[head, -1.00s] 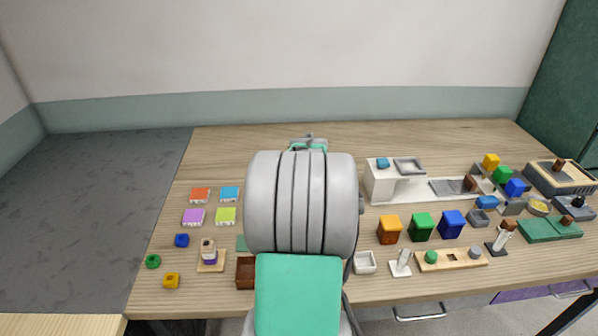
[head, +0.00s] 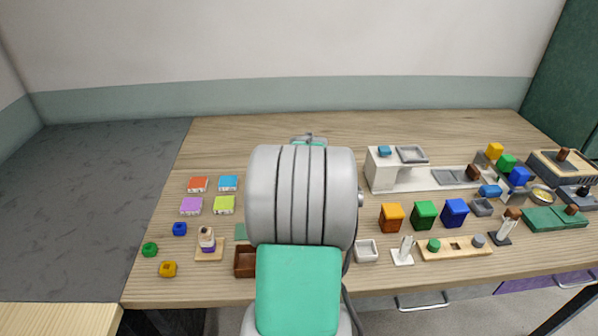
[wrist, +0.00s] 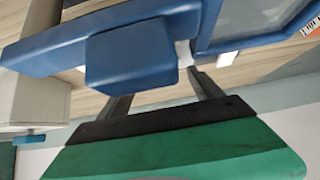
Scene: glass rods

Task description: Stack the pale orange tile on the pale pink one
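I cannot make out a pale orange tile or a pale pink tile in either view. In the head view my own arm covers the middle of the table and hides my gripper.
At left lie a red-orange tile (head: 198,184), a blue tile (head: 228,183), a purple tile (head: 191,206) and a lime tile (head: 224,205). A white unit (head: 382,172) stands right of my arm. Orange (head: 391,217), green (head: 424,214) and blue (head: 455,212) bins stand before it.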

